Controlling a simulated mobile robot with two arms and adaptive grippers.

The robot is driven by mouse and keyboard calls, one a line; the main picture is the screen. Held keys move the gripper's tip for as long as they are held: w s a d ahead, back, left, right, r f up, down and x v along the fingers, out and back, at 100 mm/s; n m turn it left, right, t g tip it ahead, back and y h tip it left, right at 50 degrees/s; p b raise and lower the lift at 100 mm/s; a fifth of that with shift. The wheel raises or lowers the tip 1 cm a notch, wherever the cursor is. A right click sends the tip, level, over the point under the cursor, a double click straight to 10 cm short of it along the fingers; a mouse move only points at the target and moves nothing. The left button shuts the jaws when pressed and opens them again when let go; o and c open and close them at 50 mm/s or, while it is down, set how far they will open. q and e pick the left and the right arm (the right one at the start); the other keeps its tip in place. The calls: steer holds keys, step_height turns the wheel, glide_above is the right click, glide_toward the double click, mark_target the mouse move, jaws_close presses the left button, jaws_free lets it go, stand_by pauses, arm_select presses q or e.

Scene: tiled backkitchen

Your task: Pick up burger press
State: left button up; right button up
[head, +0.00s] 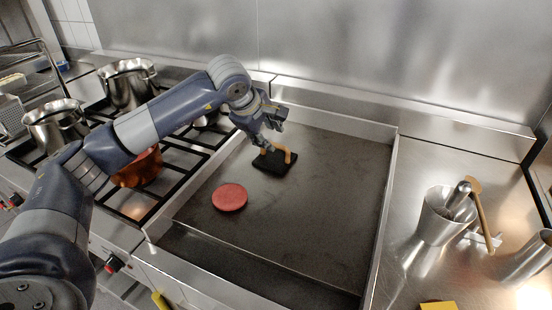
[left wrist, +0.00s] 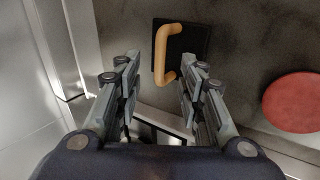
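The burger press is a black square plate (head: 275,166) with a light wooden handle (head: 288,154). It lies on the dark griddle (head: 320,200), toward its back left. My left gripper (head: 272,143) is above and just behind the press, and its fingers partly cover the handle in the head view. In the left wrist view the fingers (left wrist: 158,95) are spread wide with nothing between the tips. The handle (left wrist: 160,52) shows ahead of the gap, between the fingertips and the plate (left wrist: 190,45). My right gripper is not in view.
A red round patty (head: 229,197) lies on the griddle in front of the press; it also shows in the left wrist view (left wrist: 294,101). Raised metal walls edge the griddle. Pots (head: 128,84) stand on the stove at left, and a metal container with utensils (head: 445,214) stands at right.

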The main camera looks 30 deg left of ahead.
mark_target(276, 144)
arm_select(q)
steer(key=x, duration=0.3)
steer(key=p+x, duration=0.2)
steer(key=x, duration=0.2)
steer(key=shift+f, duration=0.15)
steer(key=shift+w+f, duration=0.35)
steer(key=shift+f, duration=0.1)
steer(key=shift+s, duration=0.1)
jaws_close()
steer(key=shift+r, duration=0.2)
